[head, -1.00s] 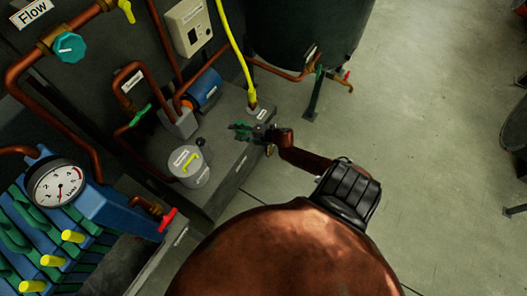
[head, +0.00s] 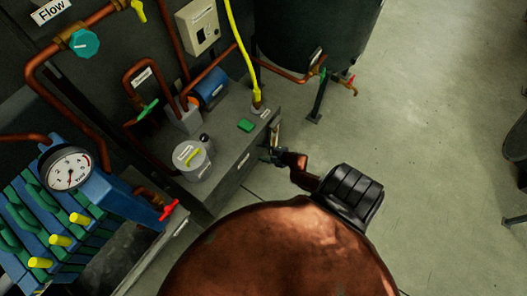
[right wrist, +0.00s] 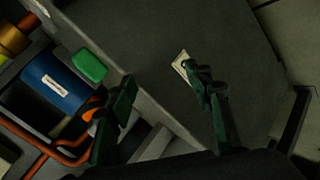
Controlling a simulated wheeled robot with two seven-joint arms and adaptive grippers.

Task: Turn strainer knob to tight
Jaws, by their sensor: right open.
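The cylinder does not show clearly there. My left gripper is not in view.
A green block (head: 246,125) lies on the bench (head: 222,188), near a yellow hose (head: 241,55). A blue motor (head: 212,88), copper pipes and a black dial knob (head: 205,138) stand close by. A pressure gauge (head: 68,168) is at left. Open floor lies right.

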